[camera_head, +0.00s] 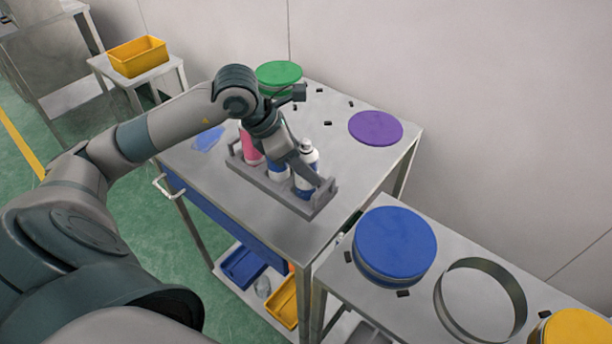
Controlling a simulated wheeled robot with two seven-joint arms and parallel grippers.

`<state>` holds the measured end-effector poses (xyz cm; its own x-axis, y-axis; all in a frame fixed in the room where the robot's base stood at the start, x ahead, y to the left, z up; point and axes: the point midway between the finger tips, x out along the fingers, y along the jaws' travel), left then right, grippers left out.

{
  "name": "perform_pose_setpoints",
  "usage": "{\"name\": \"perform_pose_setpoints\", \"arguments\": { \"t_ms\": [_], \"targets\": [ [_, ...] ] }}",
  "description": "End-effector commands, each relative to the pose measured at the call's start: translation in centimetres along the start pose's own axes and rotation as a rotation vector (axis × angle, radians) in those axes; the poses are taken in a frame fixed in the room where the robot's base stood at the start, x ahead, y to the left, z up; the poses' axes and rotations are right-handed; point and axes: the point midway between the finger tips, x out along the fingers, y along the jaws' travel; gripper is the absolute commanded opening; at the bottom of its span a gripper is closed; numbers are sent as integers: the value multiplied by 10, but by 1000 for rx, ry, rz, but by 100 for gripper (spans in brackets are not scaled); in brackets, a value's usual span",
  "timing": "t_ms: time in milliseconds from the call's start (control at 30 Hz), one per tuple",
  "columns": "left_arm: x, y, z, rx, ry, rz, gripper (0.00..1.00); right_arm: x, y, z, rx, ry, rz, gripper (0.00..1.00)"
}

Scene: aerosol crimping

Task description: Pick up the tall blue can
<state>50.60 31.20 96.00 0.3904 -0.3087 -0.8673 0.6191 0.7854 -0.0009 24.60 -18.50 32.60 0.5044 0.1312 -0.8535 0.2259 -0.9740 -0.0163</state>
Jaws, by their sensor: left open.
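A grey carrier (268,182) stands on the metal table and holds a row of cans. The tall blue can (307,158) is at its right end, upright, with a white top and a blue lower part. A pink can (249,148) stands at the left end, and a white and blue can (278,172) stands between them. My left gripper (312,176) is open and reaches down at the tall blue can, with a finger in front of part of it. I cannot tell whether it touches the can. My right gripper is out of view.
Behind the carrier are a green round lid (278,72) and a purple disc (375,128). A blue-lidded drum (395,243), a metal ring (480,302) and a yellow lid (578,328) are on the right table. A blue sheet (207,138) lies left of the carrier.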

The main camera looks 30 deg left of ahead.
Motion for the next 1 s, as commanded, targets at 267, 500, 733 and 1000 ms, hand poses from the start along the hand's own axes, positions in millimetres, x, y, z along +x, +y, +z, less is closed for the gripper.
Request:
{"name": "perform_pose_setpoints", "arguments": {
  "t_ms": [267, 500, 733, 1000],
  "targets": [
    [3, 0, 0, 0, 0, 1, 45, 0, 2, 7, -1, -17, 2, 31],
    [3, 0, 0, 0, 0, 1, 45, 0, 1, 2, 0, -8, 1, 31],
    [2, 0, 0, 0, -1, 2, 10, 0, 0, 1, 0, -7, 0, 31],
    [1, 0, 1, 1, -2, 2, 10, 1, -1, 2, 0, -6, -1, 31]
  ]
}}
